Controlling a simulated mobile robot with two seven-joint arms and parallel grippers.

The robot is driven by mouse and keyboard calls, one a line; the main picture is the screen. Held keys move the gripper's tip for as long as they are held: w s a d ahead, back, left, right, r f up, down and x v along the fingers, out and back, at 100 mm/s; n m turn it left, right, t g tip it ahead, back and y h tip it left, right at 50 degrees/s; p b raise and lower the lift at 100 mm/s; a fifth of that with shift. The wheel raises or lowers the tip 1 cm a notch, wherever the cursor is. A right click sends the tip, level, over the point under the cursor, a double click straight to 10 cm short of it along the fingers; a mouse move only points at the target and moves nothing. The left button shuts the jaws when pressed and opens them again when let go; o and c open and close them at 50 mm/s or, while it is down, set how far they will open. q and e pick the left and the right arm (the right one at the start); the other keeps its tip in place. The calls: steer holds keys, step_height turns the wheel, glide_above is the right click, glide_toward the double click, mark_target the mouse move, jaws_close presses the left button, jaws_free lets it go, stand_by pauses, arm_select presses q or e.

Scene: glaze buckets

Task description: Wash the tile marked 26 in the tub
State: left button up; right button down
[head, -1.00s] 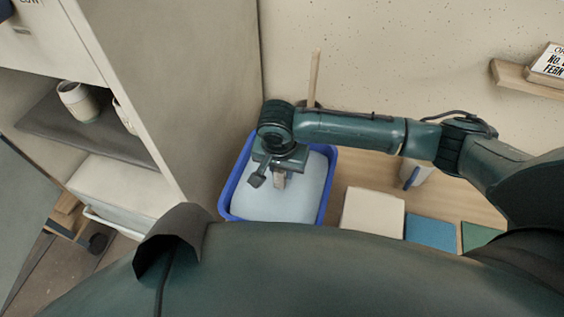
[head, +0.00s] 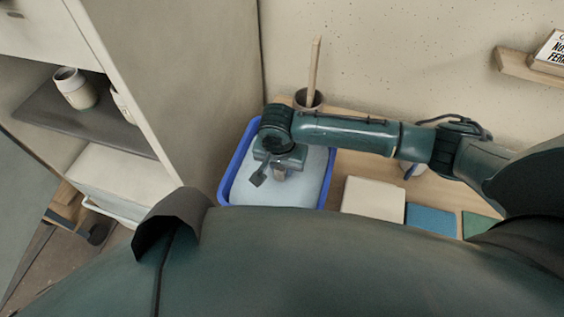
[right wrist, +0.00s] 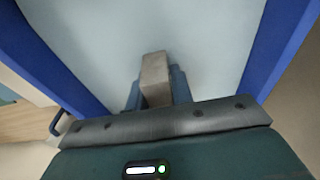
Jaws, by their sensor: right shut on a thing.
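The blue tub (head: 332,166) stands below the wall and holds pale blue-white water (head: 308,186). My right gripper (head: 280,172) is over the tub, pointing down. In the right wrist view, the right gripper (right wrist: 156,92) is shut on a small grey-brown tile (right wrist: 155,72). The tile is seen edge-on over the pale water, and no number on it can be read. I cannot tell how far it dips into the water. The tub's blue walls (right wrist: 285,30) show on both sides there. My left gripper is not in view.
A cream square (head: 372,199), a blue square (head: 431,220) and a green square (head: 478,223) lie right of the tub. A dark pot (head: 309,101) with a stick stands behind my right arm. A shelf unit (head: 165,100) rises close on the left.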

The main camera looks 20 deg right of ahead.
steer(key=shift+f+b, duration=0.4)
steer(key=shift+f, duration=1.2)
steer(key=shift+a+r, duration=0.1)
steer(key=shift+a, duration=0.05)
steer(key=shift+a+p, duration=0.5)
steer(key=shift+d+p, duration=0.75)
steer(key=shift+d, duration=0.5)
steer(key=shift+a, duration=0.15)
steer(key=shift+a, duration=1.1)
steer(key=shift+d+p, duration=0.15)
steer(key=shift+p, duration=0.15)
